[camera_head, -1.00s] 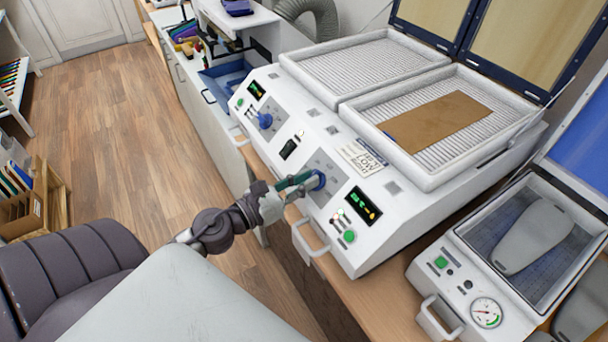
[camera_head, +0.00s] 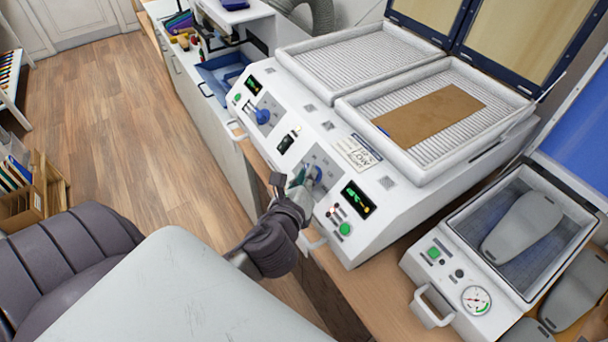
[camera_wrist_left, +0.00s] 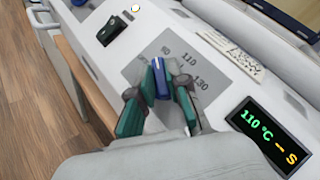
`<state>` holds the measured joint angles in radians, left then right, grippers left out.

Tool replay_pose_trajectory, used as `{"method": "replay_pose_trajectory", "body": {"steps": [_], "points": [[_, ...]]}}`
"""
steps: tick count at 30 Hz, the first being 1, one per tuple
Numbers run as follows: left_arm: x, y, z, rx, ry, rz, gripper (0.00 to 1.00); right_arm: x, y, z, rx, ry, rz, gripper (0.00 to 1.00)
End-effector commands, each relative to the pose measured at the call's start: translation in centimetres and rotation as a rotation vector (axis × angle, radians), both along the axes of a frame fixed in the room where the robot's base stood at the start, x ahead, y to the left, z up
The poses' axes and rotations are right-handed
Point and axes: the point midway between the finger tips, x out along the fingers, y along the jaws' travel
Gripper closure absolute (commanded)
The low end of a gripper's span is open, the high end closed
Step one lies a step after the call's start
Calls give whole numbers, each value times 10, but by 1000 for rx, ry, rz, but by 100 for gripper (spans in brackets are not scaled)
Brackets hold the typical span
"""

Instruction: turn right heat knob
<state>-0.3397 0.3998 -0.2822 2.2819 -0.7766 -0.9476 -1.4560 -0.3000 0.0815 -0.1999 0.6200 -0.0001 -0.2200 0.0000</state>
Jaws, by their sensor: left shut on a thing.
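The right heat knob is blue and sits on a grey dial plate on the front of the white heating machine; it shows in the head view (camera_head: 315,173) and the left wrist view (camera_wrist_left: 159,80). My left gripper (camera_head: 305,178) is at this knob. In the left wrist view its green fingers (camera_wrist_left: 164,90) are shut on the knob, one on each side. The dial plate (camera_wrist_left: 205,75) carries numbers including 110 and 130. The display (camera_wrist_left: 265,135) beside it reads 110 °C. My right gripper is not in view.
The left heat knob (camera_head: 263,116) is on the same panel. A brown sheet (camera_head: 430,115) lies on the right heating tray. A white press (camera_head: 470,255) with a grey insole form (camera_head: 522,228) stands at the right. A handle (camera_head: 313,243) sticks out below my gripper.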

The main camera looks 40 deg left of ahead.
Motion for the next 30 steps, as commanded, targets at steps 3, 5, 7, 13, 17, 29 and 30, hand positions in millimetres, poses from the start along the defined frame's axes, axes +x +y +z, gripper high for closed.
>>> {"method": "replay_pose_trajectory", "body": {"steps": [3, 5, 7, 13, 17, 29, 30], "points": [[2, -1, 4, -73, 21, 86, 100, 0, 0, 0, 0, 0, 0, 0], [2, -2, 4, -106, 35, 125, 100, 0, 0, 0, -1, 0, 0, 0], [2, -2, 4, -143, 51, 170, 100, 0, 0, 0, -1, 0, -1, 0], [3, -2, 5, -231, 88, 279, 100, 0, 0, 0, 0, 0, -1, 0], [4, -2, 6, -274, 106, 333, 100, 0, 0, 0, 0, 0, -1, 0], [4, -1, 6, -330, 130, 407, 100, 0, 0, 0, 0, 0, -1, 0], [4, -1, 6, -331, 131, 409, 100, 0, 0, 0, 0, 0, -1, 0]]}}
